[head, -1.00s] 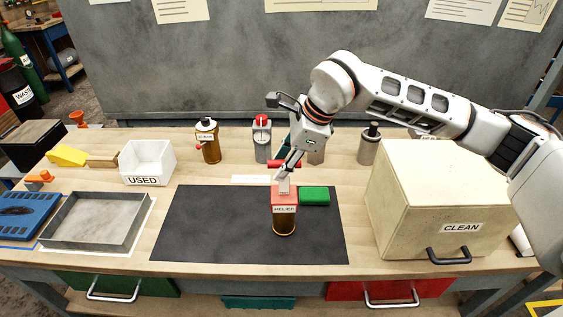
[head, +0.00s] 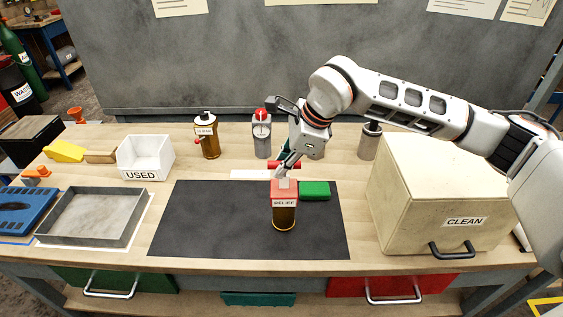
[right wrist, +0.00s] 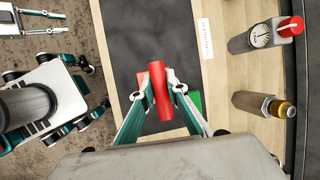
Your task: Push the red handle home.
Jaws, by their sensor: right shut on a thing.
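The red handle (right wrist: 160,90) is a red cylinder between the two fingers of my right gripper (right wrist: 161,88) in the right wrist view. My right gripper is shut on it. In the head view the handle (head: 291,164) shows as a short crosswise bar, partly hidden by the gripper (head: 285,169). It is just above and behind the RELIEF unit (head: 284,203), a brass cylinder with a red block top that stands upright on the black mat. Whether the handle joins the unit is hidden. My left gripper is not seen in the head view.
The CLEAN box (head: 410,205) stands at right and the white USED bin (head: 141,175) at left. Several canisters line the back. The mat's left side is clear.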

